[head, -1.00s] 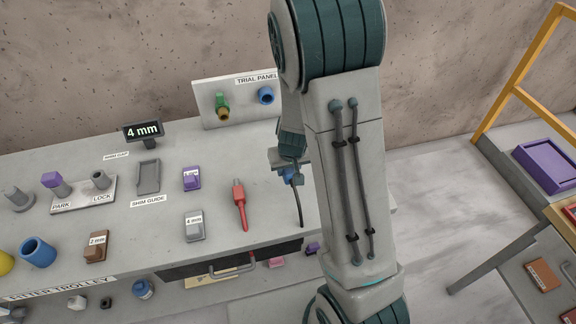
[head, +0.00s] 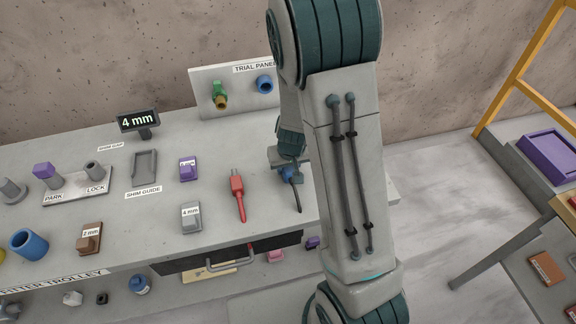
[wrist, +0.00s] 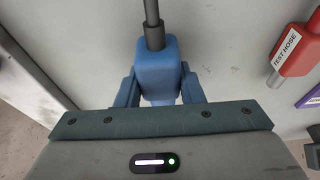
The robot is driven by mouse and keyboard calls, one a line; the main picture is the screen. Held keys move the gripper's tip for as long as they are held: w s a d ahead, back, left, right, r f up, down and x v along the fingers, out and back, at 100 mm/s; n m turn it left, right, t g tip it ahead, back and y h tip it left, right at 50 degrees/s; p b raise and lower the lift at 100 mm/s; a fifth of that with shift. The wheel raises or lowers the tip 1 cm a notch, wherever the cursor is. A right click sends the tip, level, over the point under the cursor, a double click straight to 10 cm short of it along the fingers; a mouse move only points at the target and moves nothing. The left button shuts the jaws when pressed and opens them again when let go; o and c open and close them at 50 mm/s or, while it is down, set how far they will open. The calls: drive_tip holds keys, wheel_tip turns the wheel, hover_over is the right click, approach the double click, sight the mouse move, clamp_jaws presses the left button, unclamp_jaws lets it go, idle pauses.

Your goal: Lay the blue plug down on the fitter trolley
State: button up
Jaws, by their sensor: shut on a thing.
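The blue plug (head: 287,175) is small in the head view, with a dark cable trailing from it over the right part of the trolley top. In the wrist view the blue plug (wrist: 157,65) fills the middle, its grey cable running up the picture. My gripper (wrist: 159,88) is shut on it, one finger on each side. In the head view my gripper (head: 286,158) is partly hidden by my arm. The fitter trolley (head: 140,232) is the grey bench below. I cannot tell whether the plug touches its top.
A red test hose (head: 238,195) lies just left of the plug. Grey (head: 190,217) and purple (head: 188,169) shim blocks stand further left. The trial panel (head: 215,97) stands behind, with green and blue fittings.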

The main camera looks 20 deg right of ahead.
drive_tip(key=shift+f+b, duration=0.45)
drive_tip(key=o, duration=1.1)
drive_tip(key=p+v, duration=0.3)
drive_tip(key=v, duration=1.1)
drive_tip(key=shift+t, duration=0.4)
drive_tip(key=s+r, duration=0.4)
drive_tip(key=s, duration=0.1)
drive_tip(key=s+r, duration=0.4)
drive_tip(key=s, duration=0.1)
drive_tip(key=s+r, duration=0.4)
drive_tip(key=s, duration=0.1)
drive_tip(key=shift+s+r, duration=0.3)
drive_tip(key=shift+r, duration=0.1)
